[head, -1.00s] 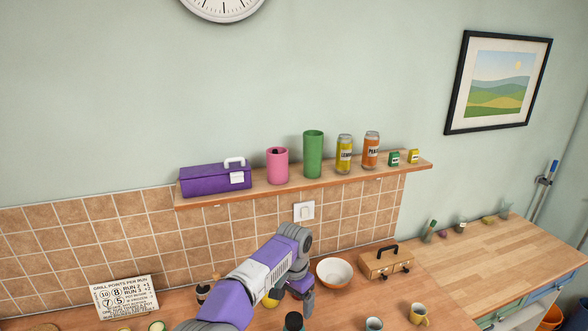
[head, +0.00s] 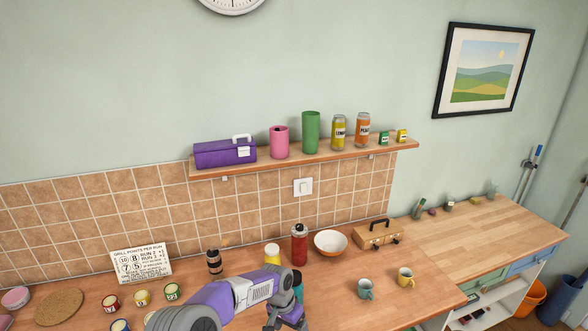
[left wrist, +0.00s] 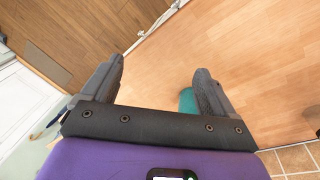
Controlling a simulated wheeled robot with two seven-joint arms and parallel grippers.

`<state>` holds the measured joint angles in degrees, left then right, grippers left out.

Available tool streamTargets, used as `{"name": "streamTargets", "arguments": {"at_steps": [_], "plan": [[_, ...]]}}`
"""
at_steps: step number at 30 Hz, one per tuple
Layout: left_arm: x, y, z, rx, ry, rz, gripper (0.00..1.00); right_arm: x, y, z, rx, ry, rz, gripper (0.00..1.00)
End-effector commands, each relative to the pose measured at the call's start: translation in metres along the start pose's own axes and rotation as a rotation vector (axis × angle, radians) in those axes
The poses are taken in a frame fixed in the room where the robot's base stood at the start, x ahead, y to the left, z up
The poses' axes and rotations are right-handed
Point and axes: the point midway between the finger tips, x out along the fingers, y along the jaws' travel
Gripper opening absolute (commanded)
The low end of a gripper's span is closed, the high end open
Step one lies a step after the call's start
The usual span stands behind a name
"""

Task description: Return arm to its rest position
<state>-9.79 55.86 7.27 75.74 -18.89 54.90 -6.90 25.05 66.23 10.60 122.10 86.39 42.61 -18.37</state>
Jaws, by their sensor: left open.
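My left arm (head: 235,300), purple, white and grey, comes in low at the bottom of the head view and reaches right over the counter's front part. My left gripper (head: 287,319) points downward near the bottom edge. In the left wrist view its two dark fingers (left wrist: 155,82) stand wide apart, with nothing held between them. A teal object (left wrist: 187,100) shows partly behind the right finger there. A teal container (head: 297,282) stands just behind the gripper in the head view, partly hidden by the arm. My right gripper is in neither view.
A red bottle (head: 299,245), a white bowl (head: 331,243), a wooden box (head: 379,234), a teal mug (head: 365,289) and a yellow mug (head: 405,277) stand on the counter beyond and right of my arm. A wall shelf (head: 300,163) holds several containers. The counter's right part is mostly clear.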

Motion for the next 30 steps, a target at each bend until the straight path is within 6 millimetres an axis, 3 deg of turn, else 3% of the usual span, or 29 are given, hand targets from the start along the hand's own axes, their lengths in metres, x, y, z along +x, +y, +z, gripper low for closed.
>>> {"name": "streamTargets", "arguments": {"at_steps": [3, 6, 10, 16, 24, 30], "plan": [[0.051, -0.001, 0.038, -0.088, 0.012, 0.068, 0.88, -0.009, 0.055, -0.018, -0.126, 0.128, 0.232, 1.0], [0.087, 0.003, 0.073, -0.184, 0.036, 0.12, 0.88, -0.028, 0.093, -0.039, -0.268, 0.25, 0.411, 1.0], [0.124, 0.012, 0.125, -0.328, 0.064, 0.171, 0.88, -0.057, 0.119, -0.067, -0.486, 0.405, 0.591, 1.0], [0.155, 0.03, 0.205, -0.558, 0.094, 0.203, 0.88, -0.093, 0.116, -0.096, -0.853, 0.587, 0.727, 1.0], [0.158, 0.055, 0.295, -0.808, 0.104, 0.177, 0.88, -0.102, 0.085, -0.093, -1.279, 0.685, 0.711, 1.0], [0.206, 0.045, 0.293, -0.804, 0.115, 0.174, 0.88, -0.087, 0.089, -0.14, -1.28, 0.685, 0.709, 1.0]]}}
